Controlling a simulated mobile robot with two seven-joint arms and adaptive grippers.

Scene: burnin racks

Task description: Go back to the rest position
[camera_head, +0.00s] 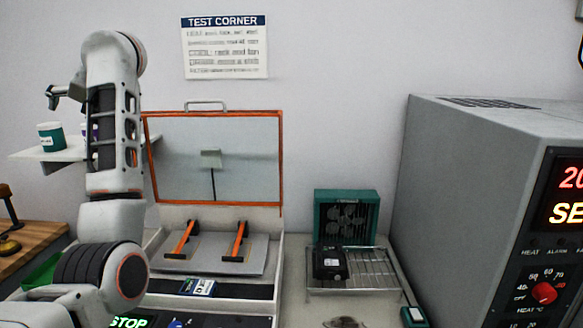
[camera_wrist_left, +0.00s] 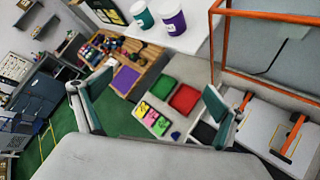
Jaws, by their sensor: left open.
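My left arm rises along the left side of the head view and bends over at the top. My left gripper (camera_head: 55,97) shows there as dark fingers above the wall shelf, partly hidden behind the arm. In the left wrist view my left gripper (camera_wrist_left: 158,84) is open, with its two fingers wide apart and nothing between them. My right gripper is not in view.
A shelf (camera_head: 32,155) with cups is close to my left arm. An orange-framed open lid (camera_head: 215,112) stands over a test fixture. A green fan (camera_head: 346,216) and wire rack (camera_head: 368,266) sit right of it. A grey oven (camera_head: 450,190) fills the right.

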